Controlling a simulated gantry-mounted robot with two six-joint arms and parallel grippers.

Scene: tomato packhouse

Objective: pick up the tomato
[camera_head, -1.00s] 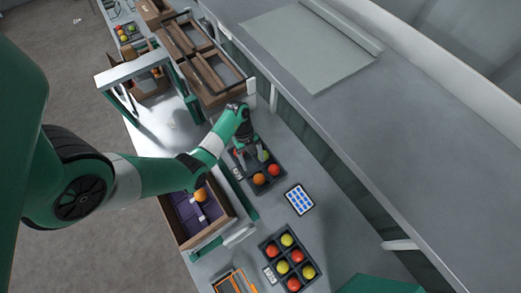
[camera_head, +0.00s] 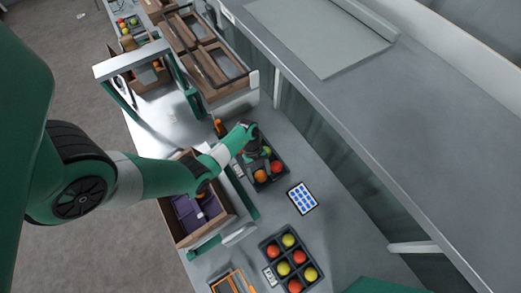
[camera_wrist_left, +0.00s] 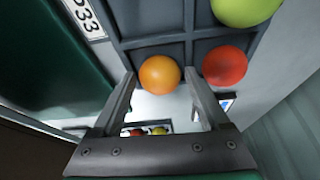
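My left gripper (camera_head: 253,157) is over the upper dark tray (camera_head: 284,164). In the left wrist view its two fingers (camera_wrist_left: 163,85) are spread apart, with an orange tomato (camera_wrist_left: 160,75) showing in the gap near their tips; I see no grip on it. A red tomato (camera_wrist_left: 224,66) sits in the compartment beside it, close to the right finger, and a yellow-green tomato (camera_wrist_left: 247,8) is farther off. In the head view the orange tomato (camera_head: 260,176) and red tomato (camera_head: 276,166) show just below the gripper. My right gripper is not in view.
A second tray (camera_head: 262,244) of red and yellow tomatoes lies nearer. A tablet (camera_head: 302,198) lies between the trays. A wooden crate with a purple lining (camera_head: 184,208) stands left, under my left arm. A metal frame (camera_head: 130,66) and wooden boxes stand farther back.

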